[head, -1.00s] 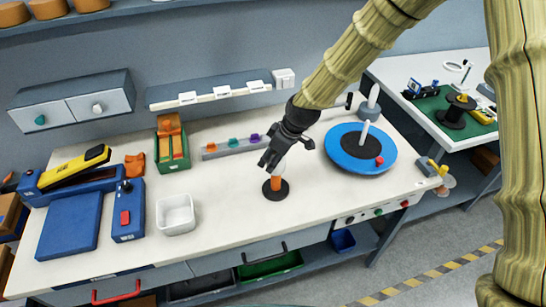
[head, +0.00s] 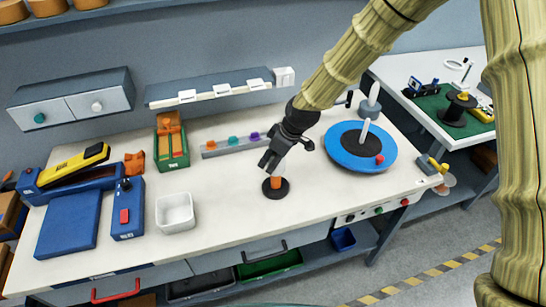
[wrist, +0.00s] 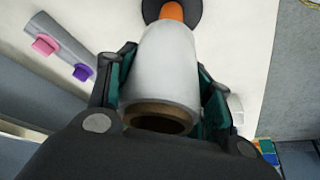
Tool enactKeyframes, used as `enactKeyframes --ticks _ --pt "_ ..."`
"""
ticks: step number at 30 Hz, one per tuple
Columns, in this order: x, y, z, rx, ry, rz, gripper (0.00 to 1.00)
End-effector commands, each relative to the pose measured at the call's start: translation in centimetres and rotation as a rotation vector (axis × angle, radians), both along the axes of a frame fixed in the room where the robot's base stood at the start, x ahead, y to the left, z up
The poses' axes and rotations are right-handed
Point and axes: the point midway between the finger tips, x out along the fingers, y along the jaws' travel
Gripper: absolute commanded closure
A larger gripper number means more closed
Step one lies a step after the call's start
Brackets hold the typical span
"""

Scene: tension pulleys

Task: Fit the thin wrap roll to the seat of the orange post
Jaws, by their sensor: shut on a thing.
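My gripper (head: 271,164) is shut on the thin wrap roll, just above the orange post (head: 277,183), which stands on a round black base (head: 275,194) on the bench. In the wrist view, the white wrap roll (wrist: 165,65) lies between the two teal-padded fingers, its brown core opening facing the camera. Its far end overlaps the orange post (wrist: 173,11) in that view. I cannot tell whether the roll's end is around the post's tip or only above it. In the head view the roll is mostly hidden by my gripper.
A blue turntable (head: 338,153) with an upright white roll stands to the right. A grey rail (head: 229,146) with coloured clips lies behind. A white bin (head: 175,212) stands to the left, with clear bench between it and the post.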

Motion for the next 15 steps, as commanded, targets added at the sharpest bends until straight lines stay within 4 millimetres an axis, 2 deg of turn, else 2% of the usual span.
enactKeyframes --ticks 15 --pt "0.0 0.0 -1.5 0.000 0.001 0.000 0.76"
